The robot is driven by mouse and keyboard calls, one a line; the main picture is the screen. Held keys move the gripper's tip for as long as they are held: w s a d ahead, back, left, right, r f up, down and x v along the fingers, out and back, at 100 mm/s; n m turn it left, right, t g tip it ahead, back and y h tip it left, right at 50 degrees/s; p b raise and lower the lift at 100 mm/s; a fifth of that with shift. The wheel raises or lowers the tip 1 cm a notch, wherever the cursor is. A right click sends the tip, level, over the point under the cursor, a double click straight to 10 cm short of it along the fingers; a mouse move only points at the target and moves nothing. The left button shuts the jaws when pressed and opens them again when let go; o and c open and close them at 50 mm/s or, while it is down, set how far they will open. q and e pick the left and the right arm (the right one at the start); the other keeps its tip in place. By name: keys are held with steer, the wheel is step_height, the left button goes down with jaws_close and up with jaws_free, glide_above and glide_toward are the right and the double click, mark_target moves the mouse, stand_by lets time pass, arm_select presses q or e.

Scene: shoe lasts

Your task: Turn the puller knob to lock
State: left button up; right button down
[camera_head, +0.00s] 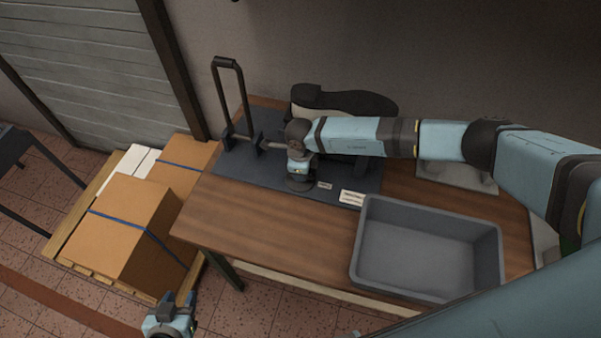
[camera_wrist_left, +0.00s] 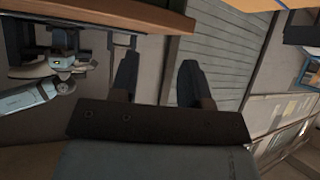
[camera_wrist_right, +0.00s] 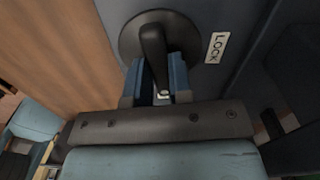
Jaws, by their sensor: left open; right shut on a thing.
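The puller knob (camera_wrist_right: 152,40) is a dark round disc with a raised bar handle on the dark base plate (camera_head: 240,178). In the right wrist view my right gripper (camera_wrist_right: 156,82) is shut on the bar handle, with one blue finger on each side. A white LOCK label (camera_wrist_right: 216,47) is to the right of the disc. In the head view my right gripper (camera_head: 299,170) hides most of the knob; part of its disc (camera_head: 300,185) shows below. My left gripper (camera_head: 177,299) is open and empty, off the front of the table; its spread fingers show in the left wrist view (camera_wrist_left: 157,80).
A grey bin (camera_head: 430,245) stands on the wooden table (camera_head: 260,222), right of the plate. A dark shoe-shaped piece (camera_head: 345,100) and an upright black handle frame (camera_head: 228,64) are behind the knob. Cardboard boxes (camera_head: 125,220) sit on a pallet at left. The table's front left is clear.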

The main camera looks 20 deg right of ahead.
steer(key=n+b, duration=0.1)
steer(key=b, duration=0.1)
steer(key=n+b, duration=0.4)
steer(key=shift+w+f, duration=0.1)
steer(key=shift+f, duration=0.15)
steer(key=n+b, duration=0.6)
steer(key=b, duration=0.1)
steer(key=shift+n, duration=0.4)
steer(key=shift+n+b, duration=0.4)
steer(key=shift+b, duration=0.2)
steer(key=n+b, duration=0.2)
steer(key=b, duration=0.1)
steer(key=shift+r+n, duration=0.1)
steer(key=shift+n, duration=0.3)
arm_select(q)
step_height(320, 180, down, 16)
steer(key=w+d+b, duration=0.1)
steer(key=shift+w+d+n+h, duration=0.15)
steer(key=shift+d+n+h, duration=0.15)
steer(key=shift+d, duration=0.1)
arm_select(e)
steer(key=shift+r+n, duration=0.15)
steer(key=shift+n, duration=0.45)
arm_select(q)
steer(key=shift+a, duration=0.15)
steer(key=shift+a, duration=0.1)
arm_select(e)
steer(key=c, duration=1)
jaws_free()
steer(key=shift+r, duration=0.1)
